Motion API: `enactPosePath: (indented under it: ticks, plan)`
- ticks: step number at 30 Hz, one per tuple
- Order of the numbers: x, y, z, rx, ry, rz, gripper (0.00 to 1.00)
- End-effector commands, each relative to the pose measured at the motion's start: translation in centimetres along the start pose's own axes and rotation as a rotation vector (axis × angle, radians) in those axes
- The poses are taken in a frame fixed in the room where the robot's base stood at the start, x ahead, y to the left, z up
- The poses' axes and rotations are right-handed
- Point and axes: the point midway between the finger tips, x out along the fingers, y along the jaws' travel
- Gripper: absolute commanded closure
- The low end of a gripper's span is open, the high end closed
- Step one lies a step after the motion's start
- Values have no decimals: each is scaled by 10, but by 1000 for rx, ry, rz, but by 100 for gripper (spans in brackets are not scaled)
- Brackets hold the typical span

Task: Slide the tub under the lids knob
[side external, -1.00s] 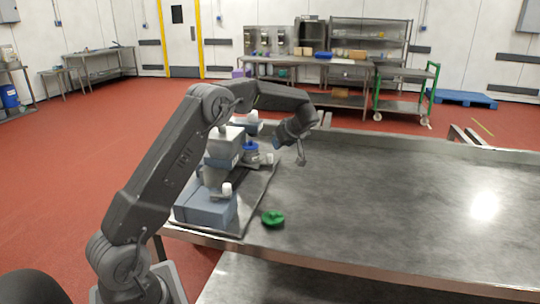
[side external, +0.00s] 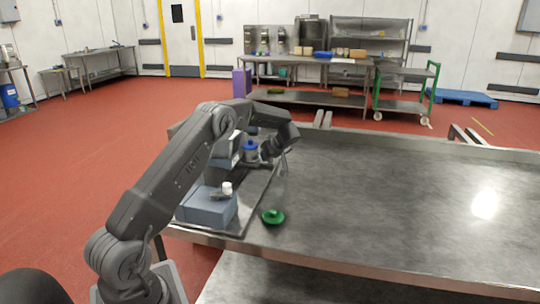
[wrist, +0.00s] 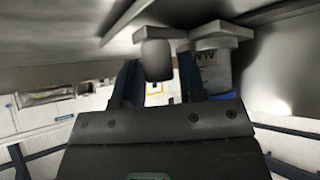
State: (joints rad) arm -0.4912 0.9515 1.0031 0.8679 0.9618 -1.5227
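A round green piece with a raised knob (side external: 273,217) lies on the steel table, just right of the dark tray. A blue-topped container (side external: 251,150) stands on the tray's far part, close to my gripper (side external: 285,160); I cannot tell whether it is the tub. In the wrist view, my gripper (wrist: 158,85) has its fingers apart. A pale rounded cylinder (wrist: 156,60) shows between them, with no clear grip on it. A pale tub-like container with dark lettering (wrist: 213,66) shows beside the right finger. My arm hides part of the tray's contents in the side view.
The dark tray (side external: 243,222) holds a blue-grey block (side external: 205,207), a white-capped piece (side external: 227,188) and a grey box partly behind my arm. The table (side external: 400,210) is clear to the right. Its raised edge runs along the back.

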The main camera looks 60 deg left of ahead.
Motion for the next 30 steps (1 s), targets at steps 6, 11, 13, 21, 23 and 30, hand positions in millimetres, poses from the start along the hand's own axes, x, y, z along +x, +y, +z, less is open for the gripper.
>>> enactPosePath:
  ticks: [6, 11, 13, 21, 23, 30]
  plan:
    - [0, 0, 0, 0, 0, 0, 79]
    - [0, 0, 0, 0, 0, 0, 94]
    - [0, 0, 0, 0, 0, 0, 100]
    - [0, 1, -1, -1, 0, 0, 100]
    - [2, 4, -2, -1, 0, 0, 100]
    - [15, 22, -14, -2, 0, -1, 100]
